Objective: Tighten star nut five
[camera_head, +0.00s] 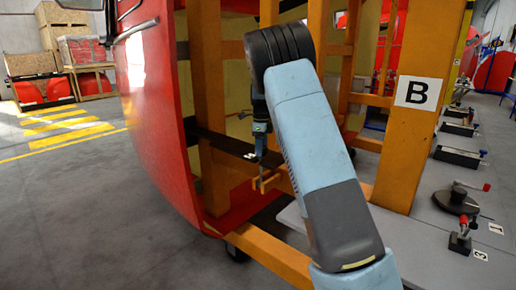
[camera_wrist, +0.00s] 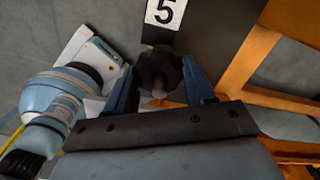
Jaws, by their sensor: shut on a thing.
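The star nut five (camera_wrist: 159,72) is a dark lobed knob in the wrist view, just below a white label with the number 5 (camera_wrist: 163,12). My gripper (camera_wrist: 158,92) has its two blue fingers on either side of the nut and is shut on it. In the head view my gripper (camera_head: 261,146) is small and partly behind my blue arm, close to a dark bar on the orange frame. The nut itself cannot be made out in the head view.
A red nosecone shell (camera_head: 157,120) curves beside the orange frame (camera_head: 208,100). An orange post with a letter B sign (camera_head: 418,93) stands to the right. Clamps, including a red-handled one (camera_head: 462,235), sit on the grey table.

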